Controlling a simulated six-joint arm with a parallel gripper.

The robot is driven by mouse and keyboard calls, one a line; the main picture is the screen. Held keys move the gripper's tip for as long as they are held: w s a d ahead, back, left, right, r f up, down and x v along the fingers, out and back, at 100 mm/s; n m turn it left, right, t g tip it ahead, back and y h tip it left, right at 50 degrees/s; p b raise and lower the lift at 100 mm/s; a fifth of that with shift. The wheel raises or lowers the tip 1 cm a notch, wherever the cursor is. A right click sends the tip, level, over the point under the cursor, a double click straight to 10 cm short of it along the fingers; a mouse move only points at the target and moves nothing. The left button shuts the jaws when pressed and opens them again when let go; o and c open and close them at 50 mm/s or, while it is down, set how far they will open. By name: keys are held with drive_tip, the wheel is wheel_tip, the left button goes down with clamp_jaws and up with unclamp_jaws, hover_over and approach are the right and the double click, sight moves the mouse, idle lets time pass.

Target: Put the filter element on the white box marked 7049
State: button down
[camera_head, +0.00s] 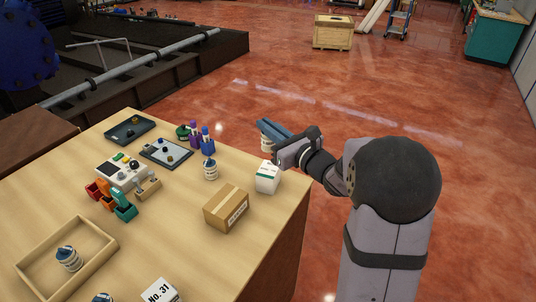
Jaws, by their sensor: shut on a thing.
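My gripper (272,131) is at the far right end of the table, shut on a small pale and dark banded filter element (266,145). The filter element is partly hidden by the gripper and appears upright. Below it in the picture, near the table's right edge, stands a white box (268,178) with a green stripe. I cannot read a number on this box. From this view I cannot tell whether the filter element touches the box top.
A cardboard box (227,209) stands just in front. Similar banded filters stand on the table (210,169) and in a wooden tray (24,267). A box marked No. 31 (160,292) is at the front. Blue and purple bottles (207,143) stand behind.

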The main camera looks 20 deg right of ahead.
sight(268, 148)
drive_tip(key=shift+f+p, duration=0.6)
drive_tip(key=shift+f, duration=3.15)
drive_tip(key=shift+f, duration=0.15)
drive_tip(key=c, duration=1.9)
unclamp_jaws()
drive_tip(key=shift+r, duration=0.2)
drive_tip(key=shift+s+d+f, duration=0.15)
drive_tip(key=shift+s+d, duration=0.05)
drive_tip(key=shift+s, duration=0.1)
drive_tip(key=b+v, duration=0.4)
drive_tip(key=v, duration=0.7)
drive_tip(key=shift+s, duration=0.15)
